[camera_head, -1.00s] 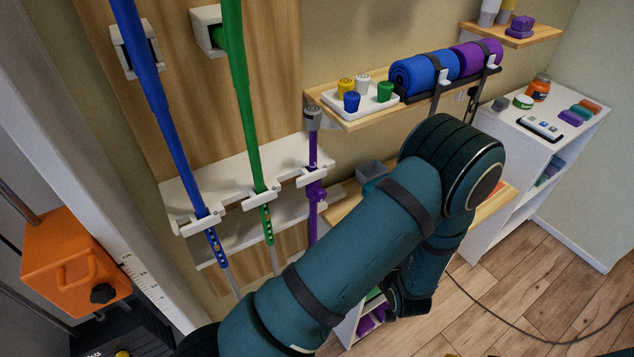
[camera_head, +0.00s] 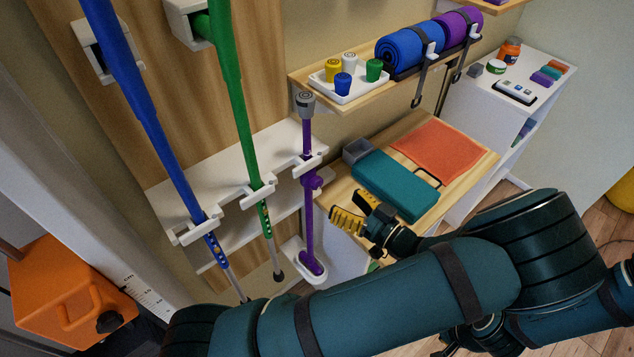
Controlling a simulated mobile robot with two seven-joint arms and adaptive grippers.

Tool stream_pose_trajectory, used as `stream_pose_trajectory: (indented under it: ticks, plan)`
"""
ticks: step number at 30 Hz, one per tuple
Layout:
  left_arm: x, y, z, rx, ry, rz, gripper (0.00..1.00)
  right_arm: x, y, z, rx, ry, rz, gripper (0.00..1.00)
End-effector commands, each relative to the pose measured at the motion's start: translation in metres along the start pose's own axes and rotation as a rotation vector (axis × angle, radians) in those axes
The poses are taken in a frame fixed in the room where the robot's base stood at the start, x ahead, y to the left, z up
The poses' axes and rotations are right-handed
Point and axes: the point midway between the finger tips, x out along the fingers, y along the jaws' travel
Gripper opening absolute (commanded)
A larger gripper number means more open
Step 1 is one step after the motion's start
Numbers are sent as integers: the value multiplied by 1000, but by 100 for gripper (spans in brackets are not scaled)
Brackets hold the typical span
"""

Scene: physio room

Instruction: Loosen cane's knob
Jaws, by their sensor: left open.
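The purple cane (camera_head: 308,218) stands upright in a white wall holder, with a grey cap (camera_head: 305,103) at its upper end. Its purple knob (camera_head: 314,182) juts out to the right just below the holder's clip. My left gripper (camera_head: 350,207) is open and empty, its yellow-padded fingers pointing left towards the cane. It is to the right of and a little lower than the knob in the picture, apart from it. No right gripper can be made out.
A blue cane (camera_head: 160,130) and a green cane (camera_head: 241,110) hang left of the purple one. A teal block (camera_head: 395,185) and an orange cloth (camera_head: 440,150) lie on the wooden shelf behind my gripper. A shelf above holds rolled mats (camera_head: 410,50) and a white tray (camera_head: 345,97).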

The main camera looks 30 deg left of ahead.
Motion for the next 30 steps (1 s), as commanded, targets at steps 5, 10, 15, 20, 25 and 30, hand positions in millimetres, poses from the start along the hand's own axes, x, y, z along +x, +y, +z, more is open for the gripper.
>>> stream_pose_trajectory:
  ticks: [5,10,15,20,25,30]
  plan:
    - [37,-1,0,3,2,-2,67,0,0,0,0,0,0,47]
    - [66,-1,0,2,0,-2,67,0,0,0,-1,-1,0,47]
    - [84,0,0,0,0,0,67,0,0,0,-1,-1,0,47]
    - [90,0,0,1,0,1,67,0,0,0,-1,-1,0,47]
    - [91,0,0,1,-1,2,67,0,0,0,-1,-1,0,47]
    - [91,0,0,1,-1,2,41,0,0,0,-1,-1,0,47]
